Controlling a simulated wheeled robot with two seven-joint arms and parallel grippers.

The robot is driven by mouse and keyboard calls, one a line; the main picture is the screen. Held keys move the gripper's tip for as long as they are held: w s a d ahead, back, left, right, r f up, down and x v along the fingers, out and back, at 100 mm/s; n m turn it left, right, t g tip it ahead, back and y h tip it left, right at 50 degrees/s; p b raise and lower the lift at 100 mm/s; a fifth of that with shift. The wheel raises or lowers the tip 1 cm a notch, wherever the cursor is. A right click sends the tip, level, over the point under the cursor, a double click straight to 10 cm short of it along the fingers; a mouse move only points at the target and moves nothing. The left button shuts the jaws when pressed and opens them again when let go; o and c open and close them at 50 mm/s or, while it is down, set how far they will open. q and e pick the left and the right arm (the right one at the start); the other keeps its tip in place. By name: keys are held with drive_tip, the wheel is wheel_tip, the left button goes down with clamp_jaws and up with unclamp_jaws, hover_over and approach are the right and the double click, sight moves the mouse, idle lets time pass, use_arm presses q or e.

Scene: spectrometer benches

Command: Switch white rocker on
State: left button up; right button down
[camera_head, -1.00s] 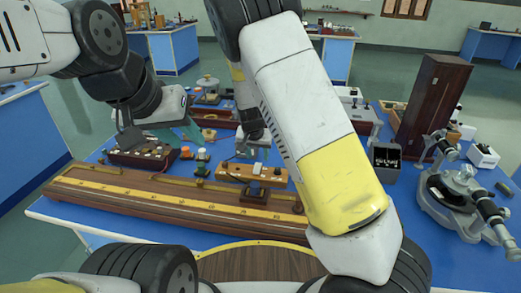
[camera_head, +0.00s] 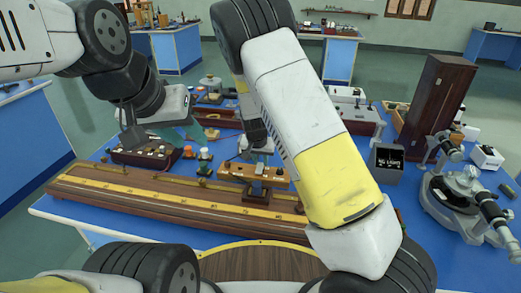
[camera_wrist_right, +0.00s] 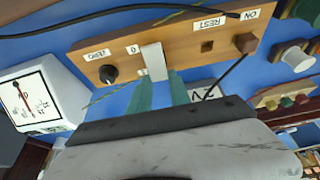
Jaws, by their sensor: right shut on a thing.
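A wooden switch board (camera_head: 226,170) stands at the middle of the bench, behind the long wooden scale; it also shows in the right wrist view (camera_wrist_right: 190,43). A white upright piece (camera_wrist_right: 153,58), which looks like the white rocker, is on it near the "0" label. My right gripper (camera_wrist_right: 160,88) is shut on this white piece, with a teal finger at each side. Whether the rocker is on is unclear. In the head view my right gripper (camera_head: 258,152) is partly hidden at the board. My left gripper (camera_head: 190,131) is above the bench at left; its jaw opening is unclear.
A black knob (camera_wrist_right: 108,74) and a brown button (camera_wrist_right: 245,42) are on the board. A white dial meter (camera_wrist_right: 38,100) is beside it. The long wooden scale (camera_head: 150,200) lies in front. A brass instrument (camera_head: 460,195) and a dark wooden case (camera_head: 433,105) are at right.

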sight(261, 164)
drive_tip(key=shift+w+f+g, duration=0.1)
drive_tip(key=shift+w+g, duration=0.15)
drive_tip(key=shift+g, duration=0.45)
drive_tip(key=shift+w+f+g+y, duration=0.1)
drive_tip(key=shift+f+g+y, duration=0.15)
drive_tip(key=shift+g, duration=0.85)
drive_tip(key=c, duration=1.2)
unclamp_jaws()
drive_tip(key=shift+r, duration=0.1)
drive_tip(key=r, duration=0.7)
drive_tip(key=shift+s+r, duration=0.3)
drive_tip(key=shift+s, duration=0.05)
